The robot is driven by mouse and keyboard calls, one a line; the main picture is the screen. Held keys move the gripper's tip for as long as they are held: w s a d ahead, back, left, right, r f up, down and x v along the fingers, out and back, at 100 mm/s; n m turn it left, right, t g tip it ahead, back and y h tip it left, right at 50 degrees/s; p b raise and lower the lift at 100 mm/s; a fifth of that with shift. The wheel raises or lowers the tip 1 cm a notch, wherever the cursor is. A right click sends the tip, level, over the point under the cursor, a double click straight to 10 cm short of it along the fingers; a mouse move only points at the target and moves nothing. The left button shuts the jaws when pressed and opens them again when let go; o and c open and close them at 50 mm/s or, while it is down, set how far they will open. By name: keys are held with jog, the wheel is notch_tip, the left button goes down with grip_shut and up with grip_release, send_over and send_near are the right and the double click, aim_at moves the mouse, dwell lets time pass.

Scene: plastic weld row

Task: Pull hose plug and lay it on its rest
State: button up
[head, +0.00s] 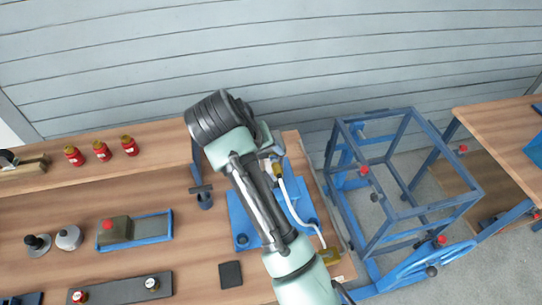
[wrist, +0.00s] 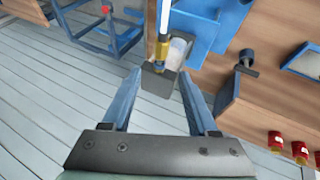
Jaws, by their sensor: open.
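The hose plug (wrist: 162,50), brass-yellow with a white hose (wrist: 164,14) behind it, points at a dark grey block (wrist: 158,82) in the wrist view. My gripper (wrist: 159,76) is open, its two blue fingers on either side of the block and plug end. I cannot tell whether they touch. In the head view the plug (head: 277,169) shows just right of my wrist, and the white hose (head: 293,205) curves down to a brass-coloured fitting (head: 329,257). My arm hides much of the blue plate (head: 240,217). I cannot pick out the plug's rest for certain.
A dark post with a cross handle (head: 203,197) stands left of my arm. Red jars (head: 101,151), a blue tray (head: 152,228) and a grey button panel (head: 121,289) lie farther left on the bench. A blue frame (head: 400,190) stands right, beyond the bench edge.

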aim_at(274, 162)
jog(key=x, duration=0.5)
jog(key=shift+w+d+f+p, duration=0.1)
jog(key=shift+w+f+p, duration=0.1)
jog(key=shift+f+p, duration=0.15)
grip_shut()
dwell(0.3)
